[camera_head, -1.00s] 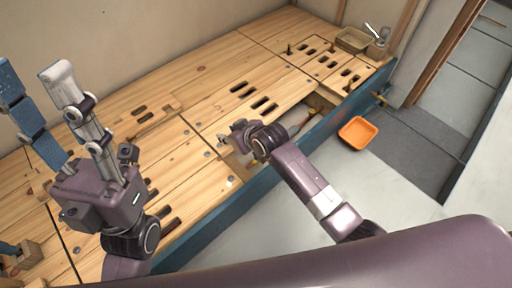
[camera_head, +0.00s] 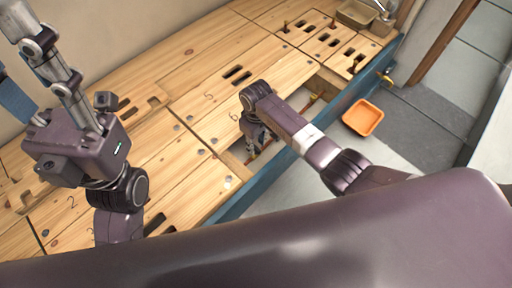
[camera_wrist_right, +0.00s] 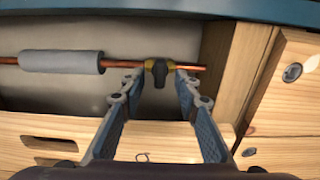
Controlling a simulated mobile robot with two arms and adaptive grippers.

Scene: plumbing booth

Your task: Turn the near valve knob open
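The near valve knob (camera_wrist_right: 158,74), dark with a yellow band, sits on a copper pipe (camera_wrist_right: 120,64) in an opening of the bench. In the wrist view my right gripper (camera_wrist_right: 158,80) is open, with one finger on each side of the knob and gaps between. In the head view my right gripper (camera_head: 255,138) reaches down into the bench opening and hides the knob there. My left gripper (camera_head: 20,65) is up at the left, its fingers spread and empty, partly cut off by the frame edge.
A grey sleeve (camera_wrist_right: 61,62) surrounds the pipe left of the valve. The wooden bench (camera_head: 190,75) has slots and a blue front edge (camera_head: 240,200). An orange tray (camera_head: 363,117) lies on the floor; a yellow fitting (camera_head: 386,79) sits at the far front edge.

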